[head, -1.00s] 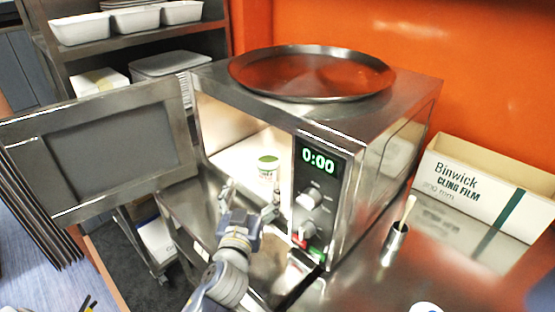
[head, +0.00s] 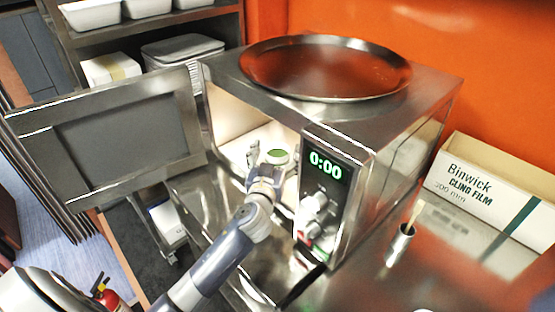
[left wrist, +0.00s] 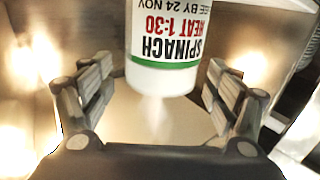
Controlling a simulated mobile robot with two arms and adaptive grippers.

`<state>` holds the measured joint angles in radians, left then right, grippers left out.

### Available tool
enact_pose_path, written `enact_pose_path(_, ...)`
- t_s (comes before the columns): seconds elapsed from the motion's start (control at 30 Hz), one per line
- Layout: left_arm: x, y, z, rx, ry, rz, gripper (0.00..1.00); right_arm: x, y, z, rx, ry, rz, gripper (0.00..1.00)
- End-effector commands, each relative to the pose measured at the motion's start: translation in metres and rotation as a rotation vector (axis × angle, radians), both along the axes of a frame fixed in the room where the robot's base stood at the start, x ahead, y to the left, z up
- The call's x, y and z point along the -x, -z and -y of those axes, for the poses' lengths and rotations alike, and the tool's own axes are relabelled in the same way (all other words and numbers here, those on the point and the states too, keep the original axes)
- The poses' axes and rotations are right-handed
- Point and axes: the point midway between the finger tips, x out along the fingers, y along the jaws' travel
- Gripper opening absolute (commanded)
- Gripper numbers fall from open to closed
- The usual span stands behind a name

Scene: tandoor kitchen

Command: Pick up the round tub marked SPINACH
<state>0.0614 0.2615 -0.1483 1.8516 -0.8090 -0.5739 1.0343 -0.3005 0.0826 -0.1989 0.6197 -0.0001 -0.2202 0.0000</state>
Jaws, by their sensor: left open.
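The round white tub marked SPINACH (left wrist: 165,50) stands inside the open microwave (head: 355,140), its label upside down in the left wrist view. The arm hides the lower part of the tub in the head view. My right gripper is not in view.
The microwave door (head: 110,140) is swung wide open to the left. The control panel (head: 320,190) borders the opening on the right. A large round pan (head: 325,70) lies on top. A cling film box (head: 485,190) and a metal cup (head: 400,245) stand to the right.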

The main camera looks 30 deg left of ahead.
Motion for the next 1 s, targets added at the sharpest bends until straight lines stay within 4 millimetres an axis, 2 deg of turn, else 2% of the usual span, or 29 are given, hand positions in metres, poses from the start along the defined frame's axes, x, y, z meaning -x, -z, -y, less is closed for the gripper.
enact_pose_path(0.13,-0.013,0.001,-0.004,0.001,-0.001,-0.002,0.82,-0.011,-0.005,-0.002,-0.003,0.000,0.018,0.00)
enact_pose_path(0.4,-0.015,0.002,-0.004,0.002,0.000,-0.001,0.82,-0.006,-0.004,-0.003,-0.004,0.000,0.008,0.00)
enact_pose_path(0.73,-0.015,0.002,-0.004,0.002,0.000,-0.002,0.08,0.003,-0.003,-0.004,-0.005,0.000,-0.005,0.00)
enact_pose_path(1.0,-0.015,0.000,-0.004,0.001,0.000,0.001,0.08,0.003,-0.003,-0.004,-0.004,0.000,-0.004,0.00)
